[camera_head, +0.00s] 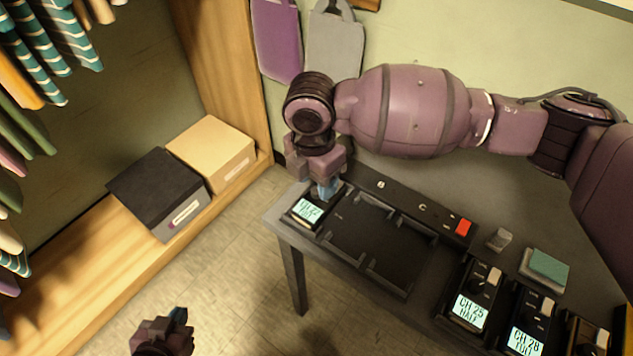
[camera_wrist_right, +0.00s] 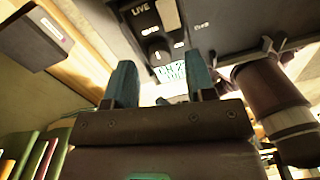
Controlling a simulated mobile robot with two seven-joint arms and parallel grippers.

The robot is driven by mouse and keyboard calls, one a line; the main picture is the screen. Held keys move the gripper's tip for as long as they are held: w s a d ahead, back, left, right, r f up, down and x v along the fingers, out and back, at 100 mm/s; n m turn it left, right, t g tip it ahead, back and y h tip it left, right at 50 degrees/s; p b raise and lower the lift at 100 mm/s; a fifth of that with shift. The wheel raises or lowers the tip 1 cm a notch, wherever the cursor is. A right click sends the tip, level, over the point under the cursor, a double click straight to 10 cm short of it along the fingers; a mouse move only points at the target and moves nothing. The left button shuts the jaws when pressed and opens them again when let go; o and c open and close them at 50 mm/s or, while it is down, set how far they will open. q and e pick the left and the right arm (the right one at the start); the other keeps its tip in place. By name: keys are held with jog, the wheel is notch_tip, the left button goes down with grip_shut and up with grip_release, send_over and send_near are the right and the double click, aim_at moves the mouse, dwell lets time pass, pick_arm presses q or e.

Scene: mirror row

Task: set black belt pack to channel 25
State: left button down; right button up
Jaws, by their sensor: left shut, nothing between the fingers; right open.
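A black belt pack (camera_head: 308,210) with a lit screen sits in the left end of the dark rack; the digits are too small and partly covered to read. In the right wrist view, its dark knob (camera_wrist_right: 157,47) and lit screen (camera_wrist_right: 172,72) show beyond the fingers, near a LIVE label. My right gripper (camera_head: 328,188) is open just above this pack, its blue fingertips (camera_wrist_right: 160,82) apart, on either side of the screen in that view; contact cannot be told. My left gripper (camera_head: 180,314) is shut and empty, low at the left, away from the table.
The rack (camera_head: 375,245) has empty bays marked B and C and a red button (camera_head: 463,227). Other packs stand at right: one reads CH 25 HALF (camera_head: 470,308), one CH 28 FULL (camera_head: 525,340). A teal-topped block (camera_head: 548,267) lies behind them.

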jog(key=shift+f, duration=0.85)
